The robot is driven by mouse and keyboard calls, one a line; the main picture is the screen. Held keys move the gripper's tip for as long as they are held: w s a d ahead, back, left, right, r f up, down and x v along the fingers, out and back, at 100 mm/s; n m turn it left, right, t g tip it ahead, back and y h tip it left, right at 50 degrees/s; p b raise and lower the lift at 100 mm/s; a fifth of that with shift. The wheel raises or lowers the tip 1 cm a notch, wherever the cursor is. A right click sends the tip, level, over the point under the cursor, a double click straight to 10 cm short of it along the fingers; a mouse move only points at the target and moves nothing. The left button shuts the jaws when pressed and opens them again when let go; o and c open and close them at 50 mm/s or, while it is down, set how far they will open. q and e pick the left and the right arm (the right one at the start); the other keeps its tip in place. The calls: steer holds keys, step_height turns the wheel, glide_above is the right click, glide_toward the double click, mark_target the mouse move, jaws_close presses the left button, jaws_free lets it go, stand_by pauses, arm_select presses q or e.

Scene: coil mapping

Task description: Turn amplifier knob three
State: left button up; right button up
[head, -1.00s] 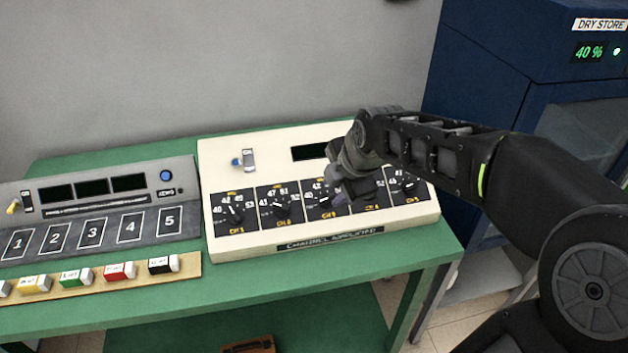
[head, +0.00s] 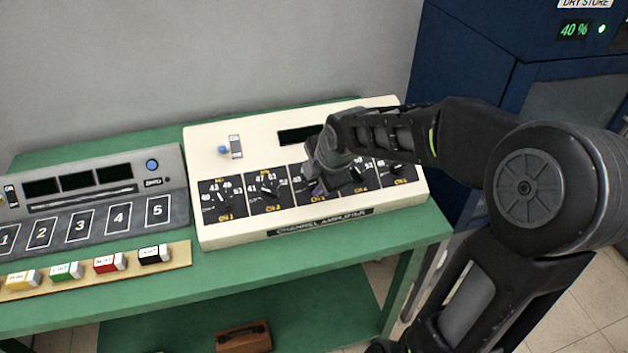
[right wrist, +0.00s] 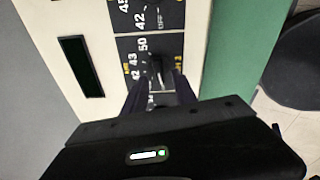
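The cream channel amplifier (head: 222,234) stands on the green bench with a row of black knob panels. The panel for knob three (head: 300,196) is partly covered by my right gripper (head: 325,188), which points down at it. In the right wrist view knob three (right wrist: 157,69) is a dark knob on a panel with white numbers. The two fingertips of my right gripper (right wrist: 160,82) are apart, one on each side of the knob's near end. I cannot tell whether they touch it. My left gripper is not in view.
A grey console (head: 105,202) with numbered pads stands left of the amplifier, with coloured blocks on a strip in front. Knob two (head: 268,190) and knob five (head: 397,169) flank the gripper's spot. A blue dry store cabinet (head: 480,75) stands at the right.

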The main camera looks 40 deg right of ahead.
steer(key=shift+w+f, duration=0.3)
steer(key=shift+f, duration=0.2)
steer(key=shift+c, duration=0.2)
jaws_close()
